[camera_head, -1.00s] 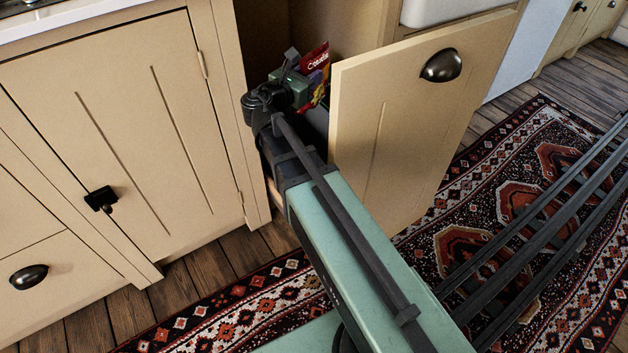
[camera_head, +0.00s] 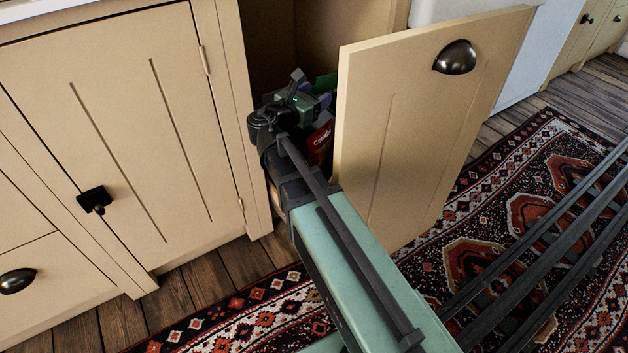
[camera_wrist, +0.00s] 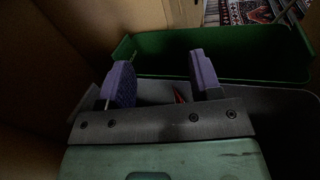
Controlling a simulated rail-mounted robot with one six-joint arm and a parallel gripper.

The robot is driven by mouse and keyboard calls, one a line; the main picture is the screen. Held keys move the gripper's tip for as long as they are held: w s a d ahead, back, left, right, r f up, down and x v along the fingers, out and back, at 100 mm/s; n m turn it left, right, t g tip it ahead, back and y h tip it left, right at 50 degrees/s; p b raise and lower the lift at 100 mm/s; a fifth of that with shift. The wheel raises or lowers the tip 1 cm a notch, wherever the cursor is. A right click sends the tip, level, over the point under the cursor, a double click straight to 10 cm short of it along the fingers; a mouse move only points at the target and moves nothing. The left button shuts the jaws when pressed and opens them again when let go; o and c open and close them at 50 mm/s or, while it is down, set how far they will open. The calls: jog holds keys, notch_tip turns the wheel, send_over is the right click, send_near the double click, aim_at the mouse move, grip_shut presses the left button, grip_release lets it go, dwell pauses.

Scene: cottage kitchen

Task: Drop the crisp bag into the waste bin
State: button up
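The crisp bag (camera_head: 320,137) is red with white lettering. In the head view it shows below my gripper, just left of the pulled-out door front, partly hidden by my arm. In the wrist view only a small red sliver of the crisp bag (camera_wrist: 180,97) shows, beyond the fingers. My gripper (camera_wrist: 162,82) has its two purple fingers spread wide with nothing between the tips. It hangs over a dark grey bin (camera_wrist: 285,108) inside the pull-out. Whether the bag rests on anything is hidden.
A green bin (camera_wrist: 150,47) sits beyond the grey one; its edge also shows in the head view. The cream pull-out front (camera_head: 430,130) stands close to the right of my gripper. A closed cabinet door (camera_head: 120,130) is at left. A patterned rug (camera_head: 500,210) covers the floor.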

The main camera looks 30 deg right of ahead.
jog(key=v, duration=1)
jog(key=shift+a, duration=0.4)
jog(key=shift+s, duration=0.1)
